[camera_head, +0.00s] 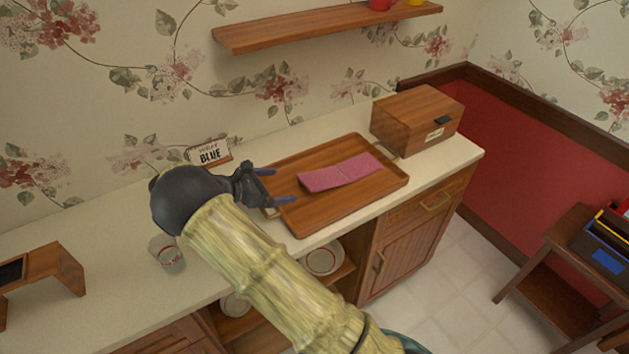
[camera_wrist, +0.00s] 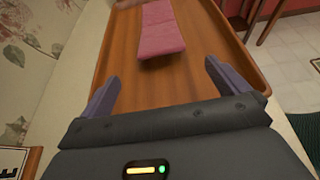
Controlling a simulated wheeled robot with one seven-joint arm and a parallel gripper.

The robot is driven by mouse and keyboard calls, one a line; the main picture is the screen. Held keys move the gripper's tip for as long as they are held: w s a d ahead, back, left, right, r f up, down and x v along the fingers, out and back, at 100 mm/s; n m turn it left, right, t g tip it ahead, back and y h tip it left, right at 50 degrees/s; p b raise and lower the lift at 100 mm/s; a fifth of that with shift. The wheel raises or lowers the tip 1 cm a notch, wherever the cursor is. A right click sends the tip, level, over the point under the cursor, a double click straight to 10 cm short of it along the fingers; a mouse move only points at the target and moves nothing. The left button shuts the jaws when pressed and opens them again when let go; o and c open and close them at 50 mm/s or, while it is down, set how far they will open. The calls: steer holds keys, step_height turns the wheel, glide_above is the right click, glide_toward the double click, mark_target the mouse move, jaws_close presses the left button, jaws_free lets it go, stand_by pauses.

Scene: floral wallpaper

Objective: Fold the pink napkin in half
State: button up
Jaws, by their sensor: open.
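The pink napkin (camera_head: 341,172) lies on the wooden tray (camera_head: 314,215) on the counter. It looks like a long narrow strip with a crease across its middle. In the wrist view the napkin (camera_wrist: 161,30) runs away from me, its near end a little raised with a shadow under it. My gripper (camera_head: 279,186) is open and empty, over the left end of the tray and left of the napkin. In the wrist view my two purple fingers (camera_wrist: 163,85) are spread wide, with the napkin beyond them and apart from them.
A wooden box (camera_head: 417,119) stands right behind the tray. A glass (camera_head: 166,252) and a small wooden stand (camera_head: 50,267) are on the left counter. A shelf (camera_head: 327,27) hangs above. Bare tray surrounds the napkin.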

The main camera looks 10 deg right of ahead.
mark_target(313, 181)
steer(key=p+x, duration=0.2)
steer(key=x, duration=1.1)
steer(key=shift+d+f, duration=0.1)
steer(key=shift+f, duration=0.05)
steer(key=c, duration=0.6)
